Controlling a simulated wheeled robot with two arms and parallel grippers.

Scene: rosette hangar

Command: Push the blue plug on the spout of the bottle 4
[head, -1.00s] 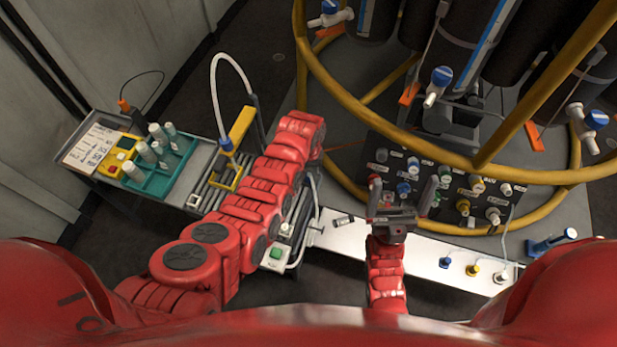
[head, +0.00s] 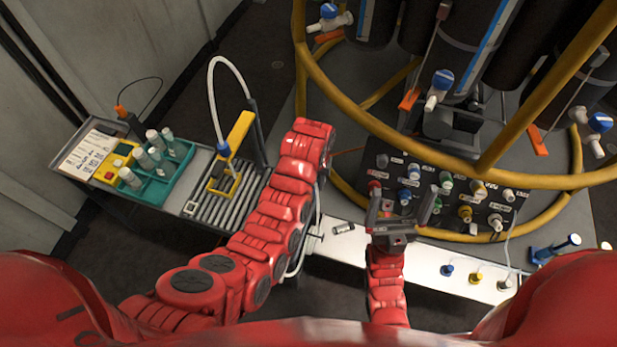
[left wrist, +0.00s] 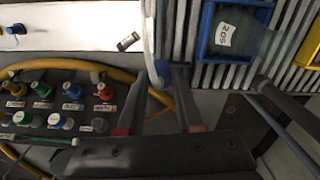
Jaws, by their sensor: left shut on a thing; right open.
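Several dark bottles stand on the rosette; their numbers cannot be read, so I cannot tell which is bottle 4. Blue plugs show on white spouts at the middle (head: 443,79), top left (head: 329,10) and right (head: 600,122). My left arm reaches the front-left of the rosette; its gripper is hidden in the head view. In the left wrist view my left gripper (left wrist: 160,75) has its fingertips around the blue end (left wrist: 163,72) of a white tube (left wrist: 149,30), seemingly held. My right gripper (head: 403,203) is open and empty before the plug panel.
The yellow ring rail (head: 360,95) crosses in front of the bottles. The dark panel (head: 400,172) carries several coloured plugs. The white bench (head: 400,255) holds a small vial (head: 343,229) and loose plugs. A roller table (head: 205,207) and teal rack (head: 160,190) stand at left.

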